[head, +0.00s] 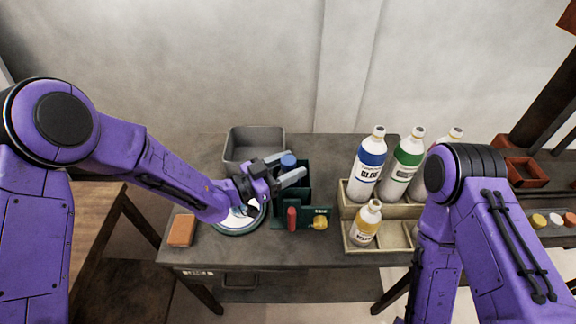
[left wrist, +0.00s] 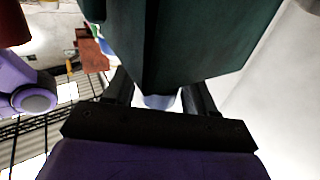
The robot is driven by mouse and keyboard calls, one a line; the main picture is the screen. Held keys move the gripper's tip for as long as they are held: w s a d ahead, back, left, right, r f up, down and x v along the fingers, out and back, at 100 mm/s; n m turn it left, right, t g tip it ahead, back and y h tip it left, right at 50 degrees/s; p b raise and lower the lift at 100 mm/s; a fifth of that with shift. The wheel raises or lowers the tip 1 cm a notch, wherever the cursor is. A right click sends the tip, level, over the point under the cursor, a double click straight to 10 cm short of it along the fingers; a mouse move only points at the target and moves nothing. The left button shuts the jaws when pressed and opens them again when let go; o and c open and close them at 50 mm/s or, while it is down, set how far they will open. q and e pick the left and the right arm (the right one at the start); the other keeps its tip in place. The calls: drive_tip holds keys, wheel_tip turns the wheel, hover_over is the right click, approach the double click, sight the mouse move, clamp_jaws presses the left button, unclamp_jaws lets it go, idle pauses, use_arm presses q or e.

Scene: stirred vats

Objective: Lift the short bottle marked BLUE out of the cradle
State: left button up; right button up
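A dark green cradle (head: 304,181) stands at the middle of the table; its wall (left wrist: 190,35) fills the upper part of the left wrist view. The short bottle shows in the head view only as a blue cap (head: 288,160); its label and body are hidden. My left gripper (head: 291,167) is at the cradle, its two fingers on either side of the bottle. In the left wrist view a pale blue-white part (left wrist: 158,101) shows between the fingers, with bright slivers beside it, so they look open. My right gripper is out of view below my right arm.
A grey bin (head: 240,146) stands behind my left gripper. A round white dish (head: 238,222) and an orange block (head: 181,230) lie left. A green panel with a red piece (head: 292,219) and yellow knob (head: 320,222) is in front. A beige rack (head: 347,205) holds several bottles at right.

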use_arm(q)
drive_tip(key=shift+a, duration=0.1)
drive_tip(key=shift+s+a+f, duration=0.1)
drive_tip(key=shift+s+a, duration=0.1)
drive_tip(key=shift+a, duration=0.1)
drive_tip(key=b+v, duration=0.2)
drive_tip(key=v, duration=0.7)
drive_tip(key=shift+s+a, duration=0.2)
drive_tip(key=shift+a, duration=0.1)
